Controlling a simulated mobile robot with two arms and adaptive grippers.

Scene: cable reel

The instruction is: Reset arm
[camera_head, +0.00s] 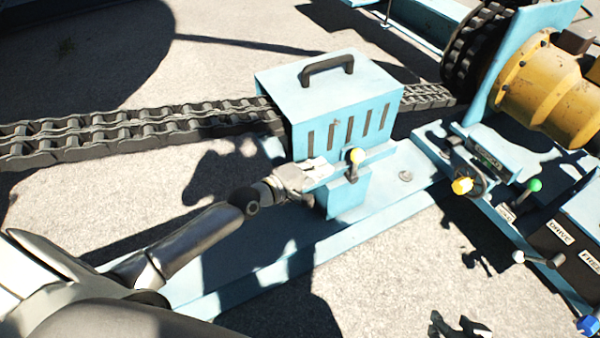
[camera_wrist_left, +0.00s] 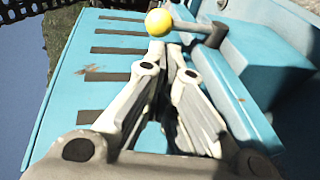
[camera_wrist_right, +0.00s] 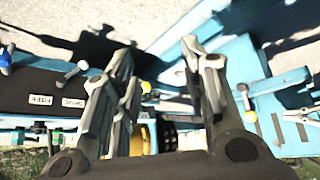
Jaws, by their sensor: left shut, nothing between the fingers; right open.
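My left gripper (camera_head: 318,170) is shut and empty at the front of the blue slotted housing (camera_head: 338,105). It is close beside a short lever with a yellow ball knob (camera_head: 357,156). In the left wrist view the closed fingertips (camera_wrist_left: 170,48) lie just below the yellow ball (camera_wrist_left: 158,22) in the picture; I cannot tell whether they touch. My right gripper (camera_head: 460,328) shows only at the bottom edge of the head view. In the right wrist view its fingers (camera_wrist_right: 162,58) are spread with nothing held between them.
A heavy chain (camera_head: 130,132) runs into the housing, which has a black handle (camera_head: 327,68). A yellow drum (camera_head: 550,95) stands at the right. A control panel (camera_head: 555,245) has DRIVE and FREE labels, with green-knobbed (camera_head: 534,185) and yellow-knobbed (camera_head: 462,186) levers nearby.

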